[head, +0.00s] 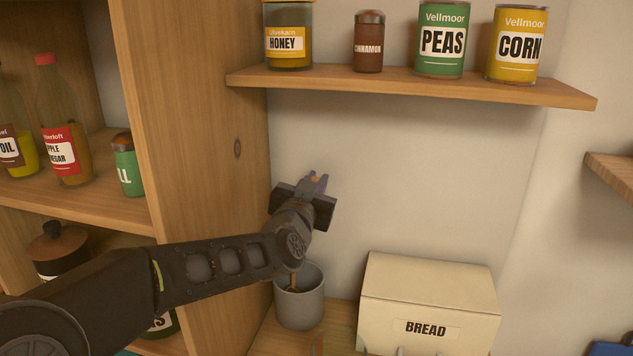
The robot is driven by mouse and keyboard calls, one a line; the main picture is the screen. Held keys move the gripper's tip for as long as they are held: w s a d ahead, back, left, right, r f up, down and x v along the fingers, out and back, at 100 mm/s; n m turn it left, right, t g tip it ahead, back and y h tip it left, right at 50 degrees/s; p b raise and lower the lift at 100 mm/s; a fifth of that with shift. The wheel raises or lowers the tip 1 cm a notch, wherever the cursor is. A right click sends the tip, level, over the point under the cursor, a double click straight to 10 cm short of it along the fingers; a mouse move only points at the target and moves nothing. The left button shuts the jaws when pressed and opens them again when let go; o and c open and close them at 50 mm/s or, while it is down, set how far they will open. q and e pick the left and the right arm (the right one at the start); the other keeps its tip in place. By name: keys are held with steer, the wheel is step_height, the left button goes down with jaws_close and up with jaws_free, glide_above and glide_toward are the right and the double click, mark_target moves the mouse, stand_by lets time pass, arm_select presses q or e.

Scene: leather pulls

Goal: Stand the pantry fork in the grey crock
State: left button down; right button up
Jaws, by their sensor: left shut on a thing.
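The grey crock (299,302) stands on the lower wooden surface, left of the bread box, partly covered by my left arm. A thin brown stick-like piece (294,281) shows at its mouth, below my arm. My left gripper (314,184) is above the crock, in front of the wall, with its fingertips pointing up and away. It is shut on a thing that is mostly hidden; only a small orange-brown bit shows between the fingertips. This is probably the pantry fork, but I cannot see its shape, nor whether the brown piece belongs to it. My right gripper is out of view.
A cream bread box (428,300) stands right of the crock. A tall wooden side panel (190,150) rises at the left. A shelf (420,86) above holds honey, cinnamon, peas and corn. Bottles stand in the left cabinet. The wall space between shelf and bread box is clear.

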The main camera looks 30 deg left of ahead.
arm_select(q)
step_height(320, 180, down, 11)
steer(key=b, duration=1)
steer(key=shift+s+a+b, duration=0.2)
steer(key=shift+a+b, duration=0.1)
steer(key=shift+a, duration=0.1)
steer(key=c, duration=1.3)
jaws_free()
steer(key=shift+c, duration=0.2)
steer(key=v, duration=0.7)
steer(key=shift+s+d, duration=0.15)
steer(key=shift+s, duration=0.25)
